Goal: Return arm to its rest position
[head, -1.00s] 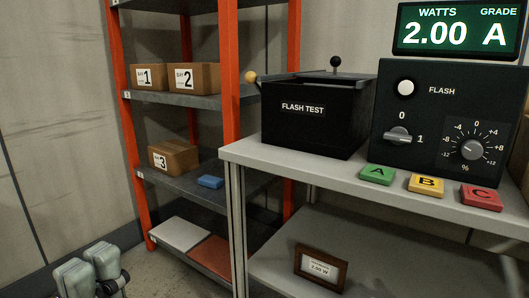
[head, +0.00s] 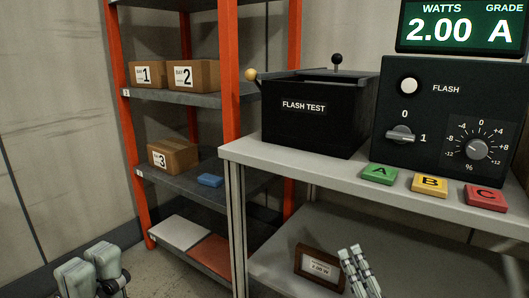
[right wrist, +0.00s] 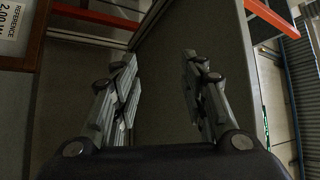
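My right gripper (head: 357,258) shows at the bottom of the head view, in front of the bench's lower shelf and just right of the framed reference card (head: 319,265). In the right wrist view its two fingers (right wrist: 160,85) are spread apart with nothing between them. The framed card (right wrist: 14,35) shows at that view's upper left. My left gripper (head: 90,266) is at the lower left corner of the head view, clear of the shelving. Its pads overlap in the picture, so its opening is unclear, and I see nothing held.
The bench (head: 300,164) carries the black flash test box (head: 310,121), the control panel (head: 450,125) and blocks A (head: 379,175), B (head: 429,185) and C (head: 485,196). The display (head: 462,27) reads 2.00, grade A. Orange-framed shelving (head: 229,70) holds numbered boxes.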

